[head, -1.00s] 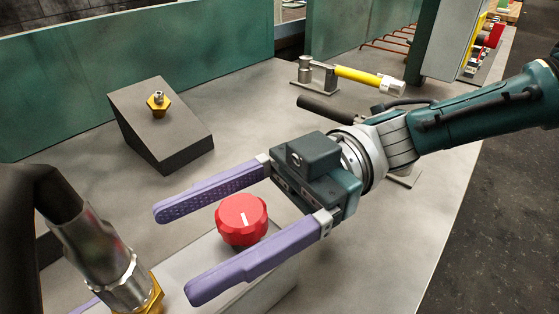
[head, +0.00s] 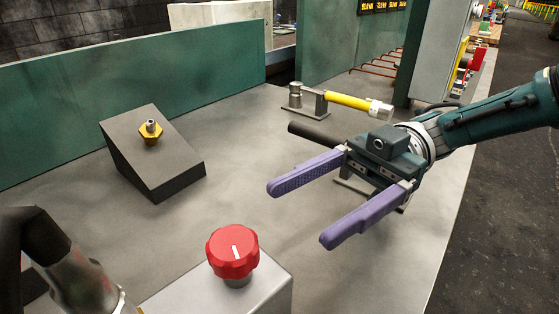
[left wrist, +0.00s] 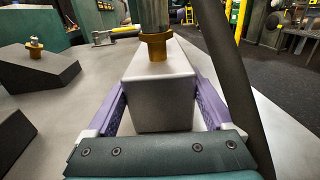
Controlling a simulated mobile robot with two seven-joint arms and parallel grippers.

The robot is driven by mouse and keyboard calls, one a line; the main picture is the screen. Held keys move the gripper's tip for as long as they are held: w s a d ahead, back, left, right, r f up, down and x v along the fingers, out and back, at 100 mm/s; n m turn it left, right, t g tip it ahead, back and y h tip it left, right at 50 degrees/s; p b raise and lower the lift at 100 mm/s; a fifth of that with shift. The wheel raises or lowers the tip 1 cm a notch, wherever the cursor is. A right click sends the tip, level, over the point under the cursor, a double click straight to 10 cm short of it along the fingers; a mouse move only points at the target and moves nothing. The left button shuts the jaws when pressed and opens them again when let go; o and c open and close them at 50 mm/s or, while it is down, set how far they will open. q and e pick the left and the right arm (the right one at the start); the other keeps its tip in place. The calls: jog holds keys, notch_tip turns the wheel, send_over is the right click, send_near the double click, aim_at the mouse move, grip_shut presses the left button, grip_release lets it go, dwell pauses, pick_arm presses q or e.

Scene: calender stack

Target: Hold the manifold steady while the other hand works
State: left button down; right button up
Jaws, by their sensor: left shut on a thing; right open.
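The manifold, a pale grey metal block (head: 255,291), shows at the bottom of the head view with a red knob (head: 232,252) on top. In the left wrist view the block (left wrist: 160,98) stands between the purple fingers of my left gripper (left wrist: 163,108), which is shut on its sides. A hose end with a brass fitting (left wrist: 156,46) stands on top of the block there. In the head view my left gripper is out of frame. My right gripper (head: 302,214) is open and empty, above the table, right of and beyond the red knob.
A dark wedge block (head: 155,165) with a brass fitting (head: 151,134) stands on the grey table (head: 90,222) at left. A yellow-handled lever tool (head: 345,101) lies behind my right gripper, near a black handle (head: 315,135). A green panel (head: 130,93) bounds the back. A dark hose (head: 70,265) fills the lower left.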

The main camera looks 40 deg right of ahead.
pick_arm(q)
grip_release()
